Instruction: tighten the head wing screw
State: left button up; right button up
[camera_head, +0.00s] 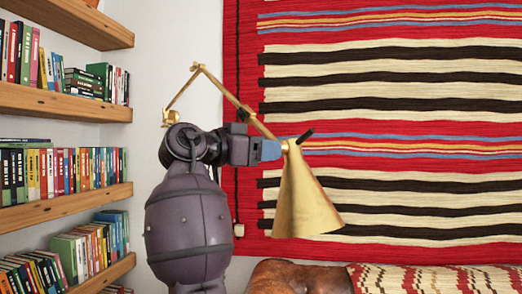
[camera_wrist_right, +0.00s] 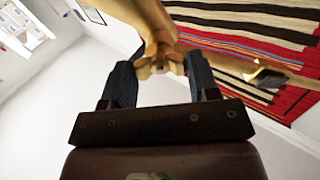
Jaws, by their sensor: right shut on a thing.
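A brass wall lamp has a cone-shaped shade (camera_head: 303,205) hanging from a jointed arm (camera_head: 222,88) in the head view. My right gripper (camera_head: 279,149) reaches in from the left to the top of the shade, where the arm meets it. In the right wrist view, the gripper (camera_wrist_right: 160,68) has its two dark fingers on either side of the small brass head wing screw (camera_wrist_right: 159,67), shut on it. In the head view, the screw is hidden behind the fingers. My left gripper is not in view.
A striped rug (camera_head: 400,92) hangs on the wall behind. Bookshelves (camera_head: 62,100) stand on the left. A brown leather seat (camera_head: 300,277) with a patterned throw (camera_head: 430,279) is below.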

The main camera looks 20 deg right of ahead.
pick_arm(q)
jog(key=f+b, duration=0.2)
jog(key=b, duration=0.1)
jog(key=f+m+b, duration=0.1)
jog(key=b, duration=0.1)
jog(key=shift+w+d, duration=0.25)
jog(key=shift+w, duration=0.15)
pick_arm(e)
jog(key=m, duration=1.6)
jog(key=shift+m, duration=0.3)
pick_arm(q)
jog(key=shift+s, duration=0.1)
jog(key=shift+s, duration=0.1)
pick_arm(e)
jog(key=o, duration=0.9)
jog(key=shift+o, duration=0.2)
